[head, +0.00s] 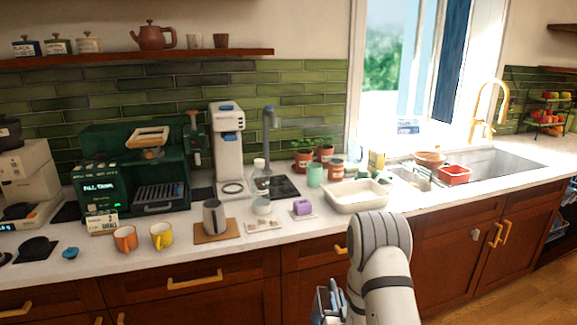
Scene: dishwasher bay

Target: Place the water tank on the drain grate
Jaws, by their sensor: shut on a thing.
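My gripper (327,304) is low in the picture, in front of the counter's lower cabinets. It is shut on a pale, bluish, see-through thing that looks like the water tank (319,302); the picture's bottom edge and the gripper hide most of it. A flat black grate, which looks like the drain grate (287,188), lies on the counter below a tall grey tap (268,130). It is well behind and left of my gripper. Its left part is partly hidden by a clear bottle (261,188).
A white basin (356,197) stands on the counter right of the grate. A purple block (302,207), a grey pitcher (213,217) and two mugs (125,239) are near the front edge. A white machine (228,150) stands left of the tap, potted plants (303,157) behind.

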